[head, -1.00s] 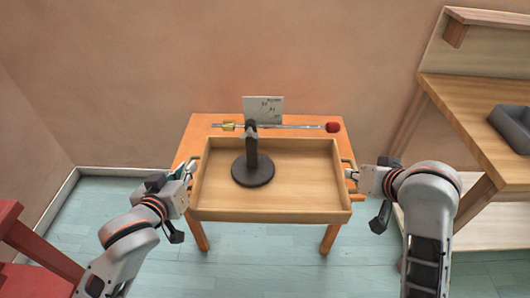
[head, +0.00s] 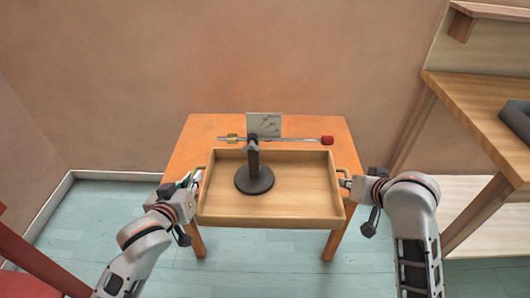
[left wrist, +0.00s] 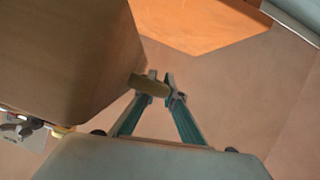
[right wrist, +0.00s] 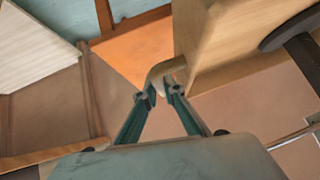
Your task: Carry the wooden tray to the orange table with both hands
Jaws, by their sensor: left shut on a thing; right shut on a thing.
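The wooden tray (head: 300,200) is level in front of me in the head view, overlapping the front part of the orange table (head: 185,150). I cannot tell whether it touches the tabletop. A dark round-based stand (head: 254,180) stands upright in the tray. My left gripper (head: 197,182) is shut on the tray's left handle, which shows between the fingers in the left wrist view (left wrist: 150,86). My right gripper (head: 345,182) is shut on the right handle, seen in the right wrist view (right wrist: 160,72).
A wooden bench (head: 480,110) with a grey bin (head: 517,118) is at the right. Red furniture (head: 40,260) is at the lower left.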

